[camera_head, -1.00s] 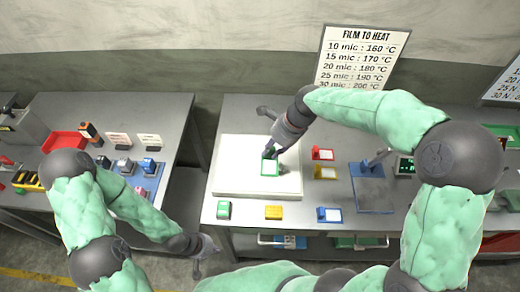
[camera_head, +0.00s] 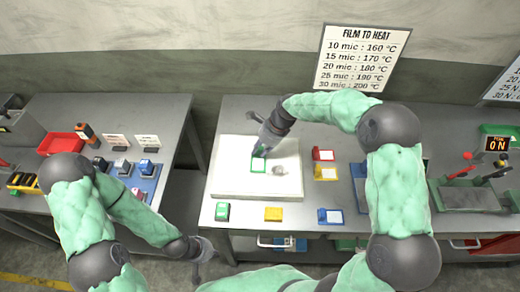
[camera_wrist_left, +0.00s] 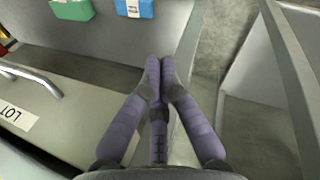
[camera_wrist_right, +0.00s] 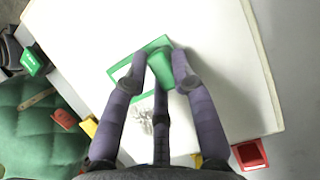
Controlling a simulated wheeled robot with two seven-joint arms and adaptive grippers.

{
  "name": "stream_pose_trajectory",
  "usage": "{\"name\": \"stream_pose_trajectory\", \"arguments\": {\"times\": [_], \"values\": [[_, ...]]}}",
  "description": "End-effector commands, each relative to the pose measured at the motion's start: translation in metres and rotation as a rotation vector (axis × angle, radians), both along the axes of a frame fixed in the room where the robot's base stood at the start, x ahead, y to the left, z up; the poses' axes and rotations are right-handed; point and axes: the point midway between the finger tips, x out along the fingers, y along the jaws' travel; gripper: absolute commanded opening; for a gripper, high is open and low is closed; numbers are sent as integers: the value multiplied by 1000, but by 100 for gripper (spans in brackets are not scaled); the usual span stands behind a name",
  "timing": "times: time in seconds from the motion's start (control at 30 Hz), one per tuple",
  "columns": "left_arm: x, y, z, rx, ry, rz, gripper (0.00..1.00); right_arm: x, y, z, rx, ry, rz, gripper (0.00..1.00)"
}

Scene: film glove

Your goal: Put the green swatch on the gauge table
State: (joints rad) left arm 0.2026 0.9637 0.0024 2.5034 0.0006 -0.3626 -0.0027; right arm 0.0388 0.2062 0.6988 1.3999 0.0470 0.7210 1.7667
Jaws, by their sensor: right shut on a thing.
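The green swatch is a green-framed white card with a green tab. It shows in the head view (camera_head: 258,166) and in the right wrist view (camera_wrist_right: 125,72). Whether the swatch touches the slab I cannot tell. The slab is plain and broad; no label names it as the gauge table. A faint grey patch (camera_head: 280,169) lies on it, right of the swatch. My left gripper (camera_head: 199,262) is empty in front of the tables, its fingertips together in the left wrist view (camera_wrist_left: 160,75).
Red (camera_head: 323,155), yellow (camera_head: 325,173) and blue (camera_head: 330,216) tabbed cards lie right of the slab. Green (camera_head: 222,211) and yellow (camera_head: 273,214) blocks lie along the front edge. A left table holds a red tray (camera_head: 62,143) and a blue mat (camera_head: 146,183).

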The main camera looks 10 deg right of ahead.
Motion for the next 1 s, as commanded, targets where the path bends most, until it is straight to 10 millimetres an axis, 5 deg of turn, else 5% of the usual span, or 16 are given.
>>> {"name": "stream_pose_trajectory", "arguments": {"times": [0.37,0.4,0.5,1.0], "values": [[0,0,-1,0,0,0,0,0,0,-4,0,-1,1,1],[0,0,-1,0,0,0,0,0,0,-5,0,-1,1,29],[0,0,-1,0,0,0,0,0,0,-5,0,-1,1,50],[0,0,3,0,0,0,0,-1,-5,12,0,-3,0,50]]}}
